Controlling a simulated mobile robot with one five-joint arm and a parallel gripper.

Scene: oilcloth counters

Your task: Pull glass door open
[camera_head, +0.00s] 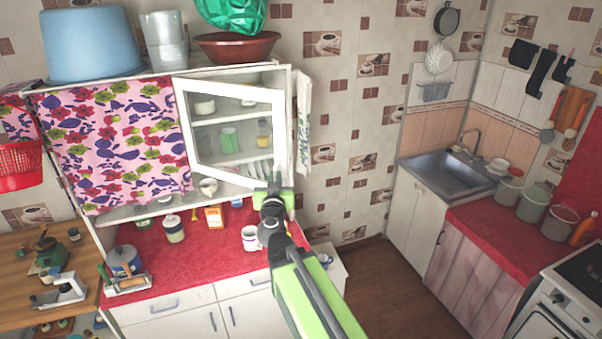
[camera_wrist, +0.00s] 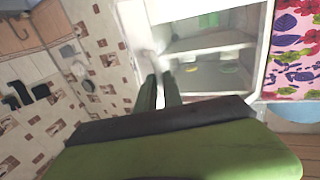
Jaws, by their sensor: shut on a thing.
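The glass door (camera_head: 279,125) is a white-framed pane on the right half of the wall cabinet in the head view. It stands ajar, with its right edge swung out from the cabinet and its left edge beside the flowered curtain. Jars and cups show through the pane. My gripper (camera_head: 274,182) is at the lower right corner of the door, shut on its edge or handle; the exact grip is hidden. In the wrist view my gripper's dark fingers (camera_wrist: 158,92) are close together against the white door frame (camera_wrist: 131,36), which is blurred there.
The flowered curtain (camera_head: 120,140) covers the cabinet's left half. A large blue tub (camera_head: 90,45) and a brown bowl (camera_head: 237,47) stand on top. Wooden floor (camera_head: 375,270) is clear at right.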

